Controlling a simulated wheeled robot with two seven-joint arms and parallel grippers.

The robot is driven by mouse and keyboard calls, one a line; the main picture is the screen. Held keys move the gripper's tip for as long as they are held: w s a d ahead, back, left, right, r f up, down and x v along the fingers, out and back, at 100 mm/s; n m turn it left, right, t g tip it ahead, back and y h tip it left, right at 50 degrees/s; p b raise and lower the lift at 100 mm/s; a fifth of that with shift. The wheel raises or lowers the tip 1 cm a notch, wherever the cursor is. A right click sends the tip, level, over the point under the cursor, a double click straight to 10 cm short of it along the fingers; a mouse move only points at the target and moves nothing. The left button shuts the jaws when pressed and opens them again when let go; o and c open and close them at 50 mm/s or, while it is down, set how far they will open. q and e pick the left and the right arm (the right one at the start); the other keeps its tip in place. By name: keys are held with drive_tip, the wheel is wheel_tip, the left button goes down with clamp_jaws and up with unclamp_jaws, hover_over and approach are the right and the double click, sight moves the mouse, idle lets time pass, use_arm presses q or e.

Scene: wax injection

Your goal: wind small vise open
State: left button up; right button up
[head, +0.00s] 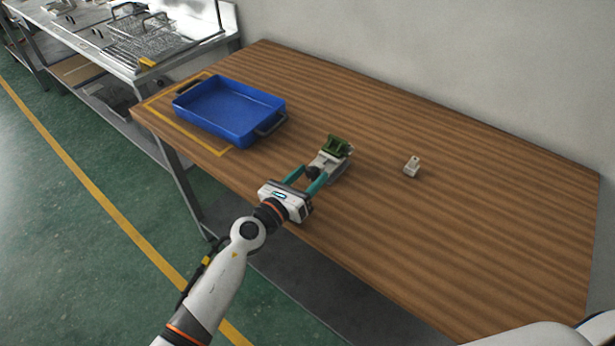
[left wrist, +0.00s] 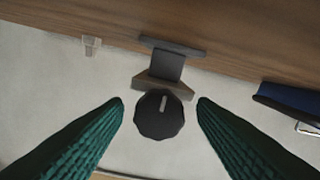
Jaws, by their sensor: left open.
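The small vise (head: 330,164) stands on the wooden table, pale grey with a green part (head: 337,146) at its far end. Its dark round knob (left wrist: 158,114) faces my left gripper (head: 312,175) and has a light mark on its face. In the left wrist view the vise body (left wrist: 168,68) shows behind the knob, looking dark grey. My left gripper is open, with one teal finger on each side of the knob and a visible gap on both sides. My right gripper is out of view; only a white part of my right arm shows at the lower right.
A blue tray (head: 214,117) with dark handles stands at the table's left, inside a yellow outline. A small beige block (head: 412,167) stands right of the vise. A metal bench (head: 105,58) with wire baskets is at the upper left. The table's right side (head: 510,210) is clear.

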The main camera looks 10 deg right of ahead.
use_arm(q)
drive_tip(key=v, duration=1.2)
drive_tip(key=shift+p, duration=0.35)
